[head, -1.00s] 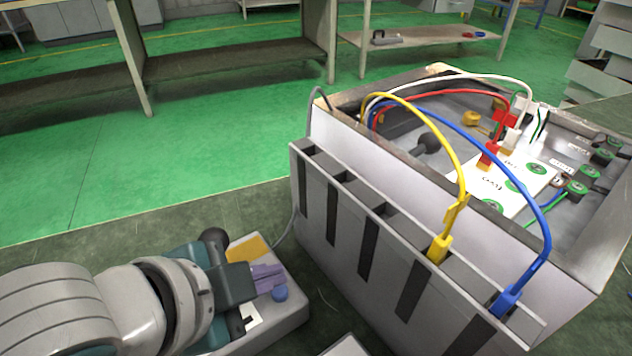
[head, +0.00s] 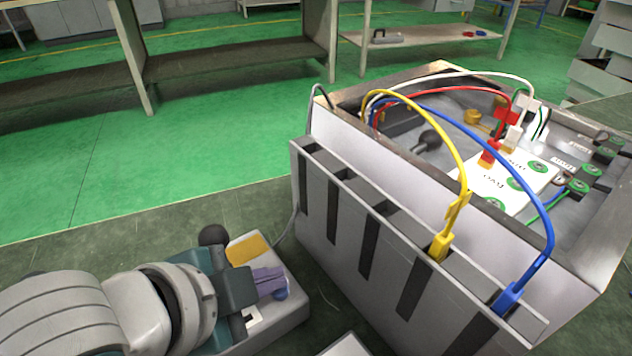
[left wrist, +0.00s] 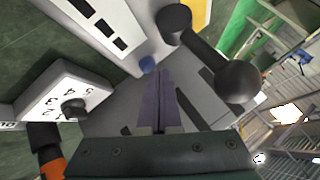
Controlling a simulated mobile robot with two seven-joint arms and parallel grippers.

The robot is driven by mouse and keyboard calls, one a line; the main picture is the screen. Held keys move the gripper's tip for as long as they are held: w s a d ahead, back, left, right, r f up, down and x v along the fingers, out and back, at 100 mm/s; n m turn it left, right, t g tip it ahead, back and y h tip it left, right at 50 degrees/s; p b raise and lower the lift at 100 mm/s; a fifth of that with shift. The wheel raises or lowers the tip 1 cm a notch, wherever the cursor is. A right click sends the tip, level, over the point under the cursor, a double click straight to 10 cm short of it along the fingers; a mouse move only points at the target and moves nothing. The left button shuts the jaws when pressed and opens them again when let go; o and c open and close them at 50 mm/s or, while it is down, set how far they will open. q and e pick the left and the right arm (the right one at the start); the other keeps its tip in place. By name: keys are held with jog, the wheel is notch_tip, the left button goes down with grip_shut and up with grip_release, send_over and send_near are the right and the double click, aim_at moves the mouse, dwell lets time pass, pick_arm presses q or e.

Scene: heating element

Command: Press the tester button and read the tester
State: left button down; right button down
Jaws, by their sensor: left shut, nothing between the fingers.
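The tester is a grey box (head: 292,312) at the lower middle of the head view, with a yellow panel (head: 250,248) on top. No reading can be made out on it. Its blue button (head: 281,294) is partly covered by my left gripper (head: 280,281). That gripper has purple fingers, shut and empty, pointing at the button. In the left wrist view the blue button (left wrist: 148,63) shows just beyond the fingertips (left wrist: 158,73). I cannot tell whether they touch it. My right gripper is not in view.
A dark ball-ended rod (left wrist: 237,82) stands close beside my left fingers. A grey slotted rack (head: 345,215) with yellow and blue leads is right of the tester, against an open box (head: 350,140) with wiring. A white numbered dial (left wrist: 75,92) is at left in the wrist view.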

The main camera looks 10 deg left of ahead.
aim_at(272, 299)
pick_arm(q)
jog(key=shift+f, duration=0.35)
jog(key=shift+r, duration=0.1)
dwell(0.5)
jog(key=shift+r+p, duration=0.8)
jog(key=shift+p, duration=0.15)
notch_tip(272, 299, up, 5)
jog(key=p, duration=0.5)
jog(key=shift+p, duration=0.35)
